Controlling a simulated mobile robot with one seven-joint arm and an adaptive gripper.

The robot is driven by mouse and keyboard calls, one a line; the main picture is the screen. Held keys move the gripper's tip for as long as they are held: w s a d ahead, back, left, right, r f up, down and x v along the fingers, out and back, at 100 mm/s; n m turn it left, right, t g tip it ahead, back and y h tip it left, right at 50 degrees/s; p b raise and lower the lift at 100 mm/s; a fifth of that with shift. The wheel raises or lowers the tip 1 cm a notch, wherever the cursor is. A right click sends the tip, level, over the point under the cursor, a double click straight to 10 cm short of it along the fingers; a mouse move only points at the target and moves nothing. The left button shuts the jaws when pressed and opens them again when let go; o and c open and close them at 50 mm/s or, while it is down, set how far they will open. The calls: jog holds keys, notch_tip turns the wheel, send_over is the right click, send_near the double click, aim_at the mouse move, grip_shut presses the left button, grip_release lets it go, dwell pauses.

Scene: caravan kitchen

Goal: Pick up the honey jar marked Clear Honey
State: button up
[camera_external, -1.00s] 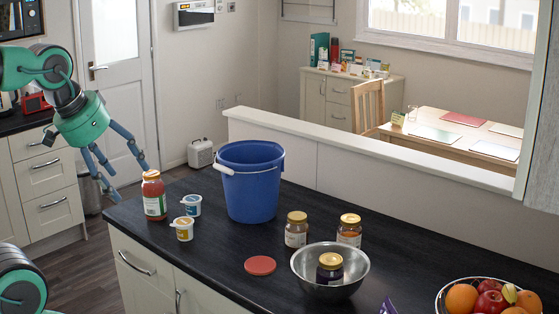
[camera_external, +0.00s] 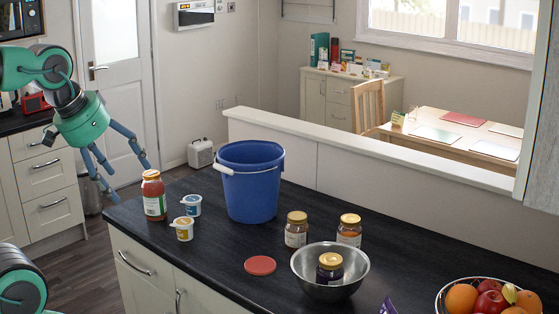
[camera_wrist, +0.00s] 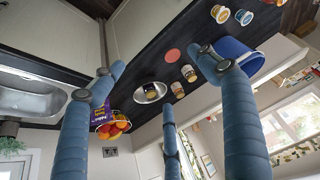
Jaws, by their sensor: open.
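Three gold-lidded jars are on the dark worktop, their labels too small to read, so I cannot tell which says Clear Honey. One jar (camera_external: 296,230) stands behind the metal bowl, beside a second jar (camera_external: 349,230) with orange showing low in it. A third, dark jar (camera_external: 330,269) sits inside the metal bowl (camera_external: 300,277). My gripper (camera_external: 126,180) is open and empty, its fingers spread, left of the worktop's end and well away from these jars. The wrist view shows two jars (camera_wrist: 189,73) (camera_wrist: 178,90) beyond my fingers.
A red sauce jar (camera_external: 153,197) stands nearest my gripper. Two small pots (camera_external: 191,206) (camera_external: 183,229) and a blue bucket (camera_external: 250,190) lie between it and the gold-lidded jars. A red disc (camera_external: 260,265) lies flat. A fruit bowl (camera_external: 440,300) is at the right.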

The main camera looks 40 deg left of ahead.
jog(key=shift+w+r, duration=0.1)
jog(key=w+d+r+n+g+p, duration=0.2)
jog(key=w+p, duration=0.5)
jog(key=w, duration=2.3)
jog(key=w+f+g+p, duration=0.1)
jog(key=w+f+p, duration=0.1)
jog(key=w+f, duration=0.5)
jog(key=w+d+f+g+p, duration=0.1)
jog(key=w+f+p, duration=0.1)
jog(key=w+f, duration=0.6)
jog(key=w+d+f+g+p, duration=0.1)
jog(key=w+f+p, duration=0.1)
jog(key=w+f, duration=0.5)
jog(key=shift+w+d+f+g, duration=0.1)
jog(key=shift+w+f+g, duration=0.2)
jog(key=shift+f, duration=0.2)
jog(key=shift+w+f, duration=0.15)
jog(key=shift+f, duration=0.25)
jog(key=shift+f, duration=0.15)
